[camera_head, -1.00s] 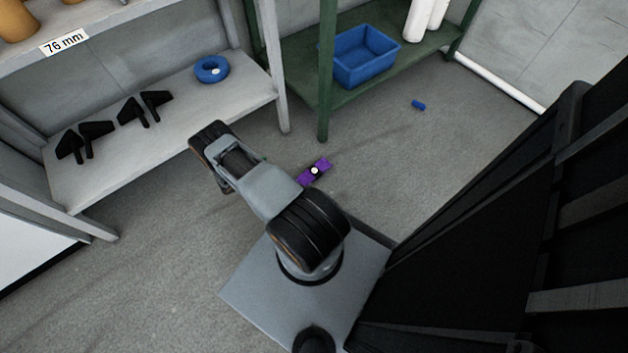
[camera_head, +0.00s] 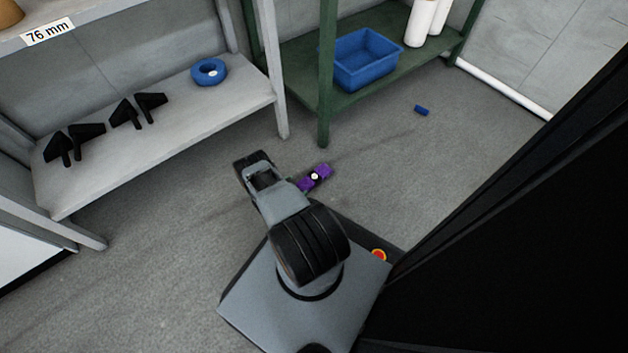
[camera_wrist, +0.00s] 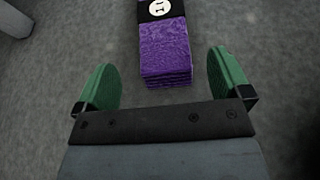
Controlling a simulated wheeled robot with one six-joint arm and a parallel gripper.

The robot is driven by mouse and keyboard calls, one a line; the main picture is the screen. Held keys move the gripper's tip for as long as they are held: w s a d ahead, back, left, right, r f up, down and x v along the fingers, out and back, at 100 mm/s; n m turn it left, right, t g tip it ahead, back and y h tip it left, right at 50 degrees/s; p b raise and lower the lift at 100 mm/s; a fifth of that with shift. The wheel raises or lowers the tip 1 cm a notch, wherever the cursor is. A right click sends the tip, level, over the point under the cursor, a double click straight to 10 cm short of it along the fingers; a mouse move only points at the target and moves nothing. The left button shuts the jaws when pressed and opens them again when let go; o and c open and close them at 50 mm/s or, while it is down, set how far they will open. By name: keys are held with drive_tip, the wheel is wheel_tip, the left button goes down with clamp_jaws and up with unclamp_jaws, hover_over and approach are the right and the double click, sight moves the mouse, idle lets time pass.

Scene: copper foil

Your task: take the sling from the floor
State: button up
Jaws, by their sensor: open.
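The sling is a folded purple bundle with a black band and a round white label. It lies on the floor in the head view (camera_head: 316,177), just right of my arm's end. In the wrist view the sling (camera_wrist: 165,50) is at the top middle, its near end showing stacked folds. My gripper (camera_wrist: 165,80) is open, with one green finger on each side of the sling's near end. Neither finger touches it in view. In the head view my gripper is hidden behind the arm.
A grey shelf (camera_head: 180,110) with black brackets (camera_head: 75,143) and a blue ring (camera_head: 209,72) stands at left. A green shelf (camera_head: 395,62) holds a blue bin (camera_head: 366,60). A small blue cylinder (camera_head: 422,109) lies on the floor. Floor around the sling is clear.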

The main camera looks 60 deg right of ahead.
sight(305, 184)
drive_tip(key=b+x, duration=0.1)
drive_tip(key=x, duration=0.1)
drive_tip(key=b+x, duration=0.1)
drive_tip(key=x, duration=0.1)
drive_tip(key=shift+s+a+f, duration=0.1)
drive_tip(key=shift+a+f, duration=0.05)
drive_tip(key=shift+f, duration=0.1)
drive_tip(key=shift+s+d+f, duration=0.15)
drive_tip(key=shift+d, duration=0.45)
drive_tip(key=c, duration=1.2)
